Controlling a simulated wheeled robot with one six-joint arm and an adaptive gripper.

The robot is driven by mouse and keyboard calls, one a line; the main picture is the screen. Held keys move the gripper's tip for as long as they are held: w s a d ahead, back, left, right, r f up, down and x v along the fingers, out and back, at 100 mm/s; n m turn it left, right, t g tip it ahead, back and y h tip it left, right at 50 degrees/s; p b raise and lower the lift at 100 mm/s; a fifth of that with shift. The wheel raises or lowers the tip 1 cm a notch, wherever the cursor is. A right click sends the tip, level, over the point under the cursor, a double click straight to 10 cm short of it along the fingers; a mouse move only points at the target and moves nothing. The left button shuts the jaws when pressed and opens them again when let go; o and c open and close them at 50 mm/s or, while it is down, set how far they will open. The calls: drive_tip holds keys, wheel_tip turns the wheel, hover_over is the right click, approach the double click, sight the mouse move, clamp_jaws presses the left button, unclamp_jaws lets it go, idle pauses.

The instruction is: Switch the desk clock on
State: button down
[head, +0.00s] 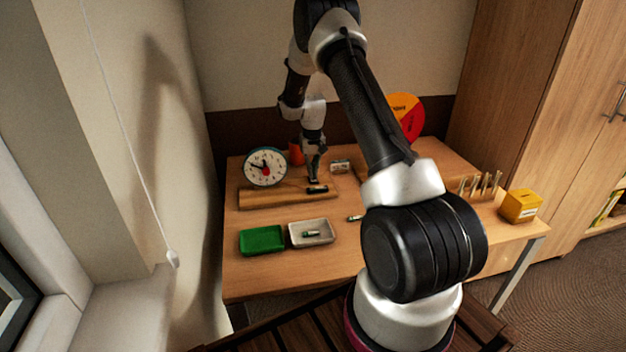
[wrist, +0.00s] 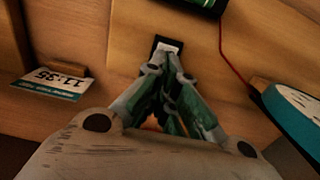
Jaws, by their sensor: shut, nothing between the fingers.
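The desk clock (head: 265,167) has a white face and a teal rim and stands at the back left of the table. Its rim also shows at the right of the wrist view (wrist: 292,108). A small black switch with a pale rocker (wrist: 168,46) sits on the wooden board (head: 262,199). My gripper (head: 313,178) is shut and empty, pointing down at the switch. In the wrist view its fingertips (wrist: 168,66) overlap the switch's lower edge; I cannot tell whether they touch it. A dark cylinder, probably a battery (head: 317,189), lies beside it, with a red wire (wrist: 222,50) running towards the clock.
A card reading 11:35 (wrist: 48,84) stands near the gripper. A green tray (head: 262,240) and a pale tray (head: 326,235) holding a small cylinder (head: 311,234) stand at the front. A yellow box (head: 520,206) is at the right. An orange object (head: 296,153) stands behind the gripper.

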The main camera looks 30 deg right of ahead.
drive_tip(key=shift+r, duration=3.4)
